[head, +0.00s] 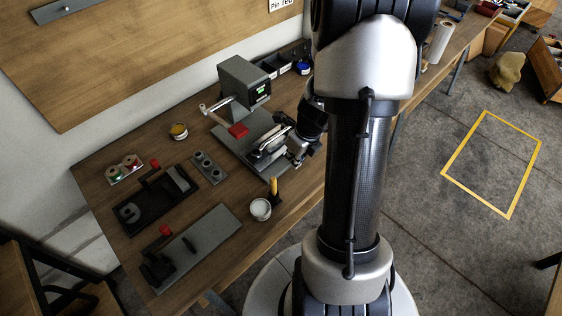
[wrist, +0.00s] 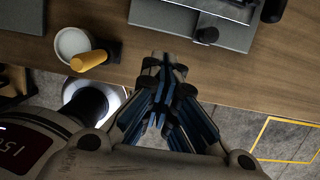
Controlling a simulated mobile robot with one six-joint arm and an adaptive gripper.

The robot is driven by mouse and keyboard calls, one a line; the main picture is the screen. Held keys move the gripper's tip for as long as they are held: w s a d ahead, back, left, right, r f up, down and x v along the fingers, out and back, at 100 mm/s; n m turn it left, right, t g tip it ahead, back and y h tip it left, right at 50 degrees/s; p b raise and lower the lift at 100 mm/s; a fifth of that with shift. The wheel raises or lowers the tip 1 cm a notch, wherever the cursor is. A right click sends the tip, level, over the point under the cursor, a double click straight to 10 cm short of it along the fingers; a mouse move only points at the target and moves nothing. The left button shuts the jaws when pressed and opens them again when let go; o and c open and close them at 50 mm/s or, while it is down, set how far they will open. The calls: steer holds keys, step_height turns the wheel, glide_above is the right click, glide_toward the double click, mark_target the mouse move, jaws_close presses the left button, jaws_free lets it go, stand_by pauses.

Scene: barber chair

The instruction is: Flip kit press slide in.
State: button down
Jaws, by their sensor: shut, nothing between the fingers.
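The press (head: 241,82) is a grey box with a small green display on the bench. Its grey base plate (head: 227,139) extends toward the bench front, with a red block and a lever arm beside the press. A metal slide-like part (head: 270,141) lies on the plate, partly hidden by my arm; how far in it sits I cannot tell. In the wrist view, the plate's edge (wrist: 145,13) and a dark knob (wrist: 207,36) show at the top. My gripper (wrist: 165,60) is shut and empty, just in front of the plate and apart from the knob. It also shows in the head view (head: 296,148).
A white cup (head: 261,209) and a yellow-handled tool (head: 274,187) stand near the bench front, left of my gripper. Dark fixtures (head: 150,205), a long grey plate (head: 205,235) and a yellow tin (head: 179,131) lie left. Open floor has a yellow outline (head: 476,123).

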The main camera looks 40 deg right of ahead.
mark_target(277, 168)
steer(key=b+x, duration=0.6)
steer(key=x, duration=0.3)
steer(key=shift+f, duration=0.4)
steer(key=w, duration=0.3)
steer(key=shift+w+a, duration=0.15)
steer(key=shift+w, duration=0.45)
steer(key=shift+w+p, duration=0.1)
steer(key=shift+p, duration=0.2)
